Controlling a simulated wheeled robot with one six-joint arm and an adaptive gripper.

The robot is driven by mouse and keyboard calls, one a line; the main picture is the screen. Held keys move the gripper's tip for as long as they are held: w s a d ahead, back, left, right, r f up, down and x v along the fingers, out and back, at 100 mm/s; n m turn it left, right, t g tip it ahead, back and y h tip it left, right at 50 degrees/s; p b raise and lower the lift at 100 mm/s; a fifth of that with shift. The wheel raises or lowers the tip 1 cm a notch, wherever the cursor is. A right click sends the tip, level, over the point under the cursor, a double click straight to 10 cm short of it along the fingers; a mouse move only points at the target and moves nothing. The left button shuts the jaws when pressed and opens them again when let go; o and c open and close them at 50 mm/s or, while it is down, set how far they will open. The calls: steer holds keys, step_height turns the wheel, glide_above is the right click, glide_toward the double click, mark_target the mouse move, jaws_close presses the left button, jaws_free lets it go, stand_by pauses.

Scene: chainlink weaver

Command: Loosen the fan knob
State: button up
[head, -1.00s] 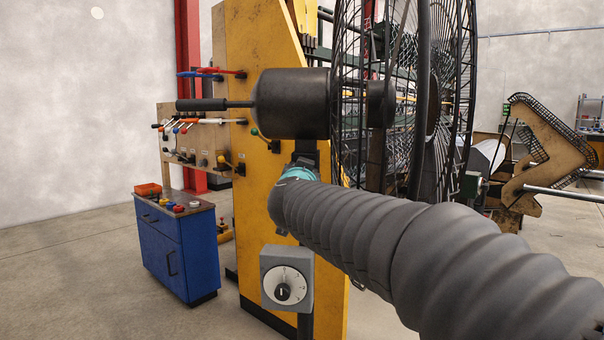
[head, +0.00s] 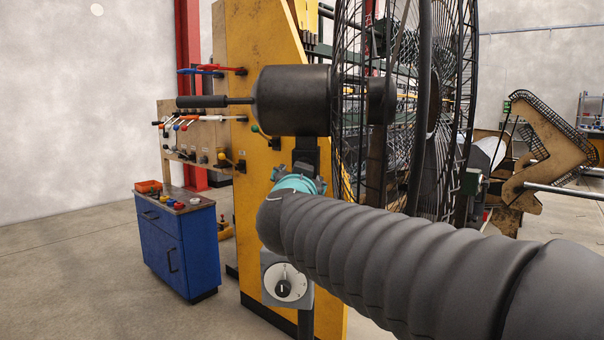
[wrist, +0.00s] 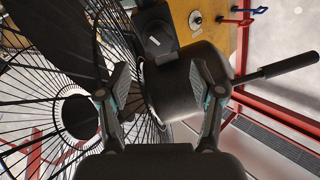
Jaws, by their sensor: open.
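The fan has a black wire cage (head: 445,110), a dark motor housing (head: 292,100) and a handle (head: 203,103) pointing left. In the wrist view the motor housing (wrist: 188,85) lies just beyond my gripper (wrist: 162,76). A dark block with a short white mark, which looks like the fan knob (wrist: 157,42), shows above the gap between the fingers. My gripper is open, with nothing between the fingers. In the head view my gripper (head: 296,172) is below the motor housing, near its bracket, and mostly hidden by my arm. The knob is not distinguishable there.
The fan cage (wrist: 40,90) is close to my left finger in the wrist view. A grey box with a white dial (head: 287,283) is on the yellow panel (head: 243,200). A blue cabinet (head: 175,245) stands at left, with open floor around it.

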steer(key=shift+s, duration=1.9)
steer(key=shift+a, duration=0.1)
steer(key=s+a+f+n+g+y, duration=0.5)
steer(key=a+f+y, duration=0.3)
steer(key=a+y, duration=0.15)
steer(key=s+d+f+n+g+h, duration=0.1)
steer(key=s+d+f+n+g, duration=0.1)
steer(key=s+f+g, duration=0.35)
steer(key=s+d+f+m+h, duration=0.1)
steer(key=s+d+f+h, duration=0.1)
steer(key=s+d+f, duration=0.3)
steer(key=s+d+f+m+g+h, duration=0.1)
steer(key=s+d+f+h, duration=0.2)
steer(key=d, duration=1)
steer(key=s+d+f+m+g+h, duration=0.1)
steer(key=s+d+f+h, duration=0.2)
steer(key=s+d+f, duration=0.4)
steer(key=shift+d+f+m, duration=0.3)
steer(key=shift+d+f, duration=0.45)
steer(key=shift+d, duration=0.25)
